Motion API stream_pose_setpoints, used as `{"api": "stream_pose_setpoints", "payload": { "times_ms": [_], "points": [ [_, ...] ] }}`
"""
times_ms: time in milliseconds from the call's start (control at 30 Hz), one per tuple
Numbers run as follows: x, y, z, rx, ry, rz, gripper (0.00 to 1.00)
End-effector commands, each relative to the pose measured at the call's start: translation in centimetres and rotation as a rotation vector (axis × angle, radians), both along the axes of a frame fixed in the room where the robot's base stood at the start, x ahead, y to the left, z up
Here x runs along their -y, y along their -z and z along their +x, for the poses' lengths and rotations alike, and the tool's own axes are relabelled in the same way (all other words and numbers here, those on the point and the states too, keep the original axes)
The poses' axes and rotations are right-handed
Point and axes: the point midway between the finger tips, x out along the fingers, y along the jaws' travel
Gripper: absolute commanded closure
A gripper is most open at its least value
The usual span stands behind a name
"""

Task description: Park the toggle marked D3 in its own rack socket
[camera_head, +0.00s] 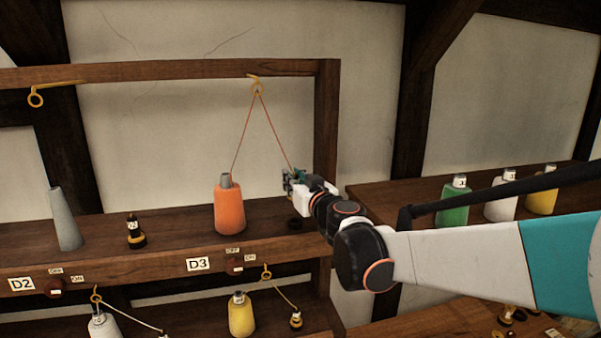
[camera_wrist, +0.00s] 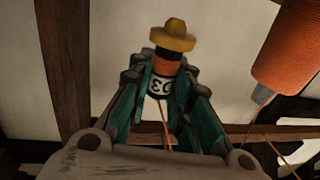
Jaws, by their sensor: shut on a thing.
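My gripper (camera_head: 291,182) is shut on the D3 toggle, above the right end of the upper shelf. In the wrist view the toggle (camera_wrist: 173,42) has a yellow cap, an orange band and a white label reading D3 upside down; it sits between the fingertips (camera_wrist: 163,88). In the head view my gripper mostly hides it. An orange cord (camera_head: 275,128) runs from it up through a brass eye (camera_head: 255,88) and down to the orange bobbin (camera_head: 229,208). A dark round socket (camera_head: 295,224) lies on the shelf below my gripper, apart from the toggle. The D3 plate (camera_head: 198,264) is on the shelf's front edge.
Green (camera_head: 453,204), white (camera_head: 502,204) and yellow (camera_head: 542,201) bobbins stand on the right shelf.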

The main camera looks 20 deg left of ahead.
Motion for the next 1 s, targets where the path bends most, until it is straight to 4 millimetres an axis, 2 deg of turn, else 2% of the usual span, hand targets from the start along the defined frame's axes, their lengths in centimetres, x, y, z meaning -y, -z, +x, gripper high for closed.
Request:
{"api": "stream_pose_setpoints", "payload": {
  "times_ms": [267,700,1000],
  "points": [
    [0.0,1.3,0.0,0.0,0.001,0.0,1.0],
    [0.1,5.3,0.0,0.0,0.001,0.0,1.0],
    [0.1,5.8,0.0,0.0,0.001,0.0,1.0]
  ]
}}
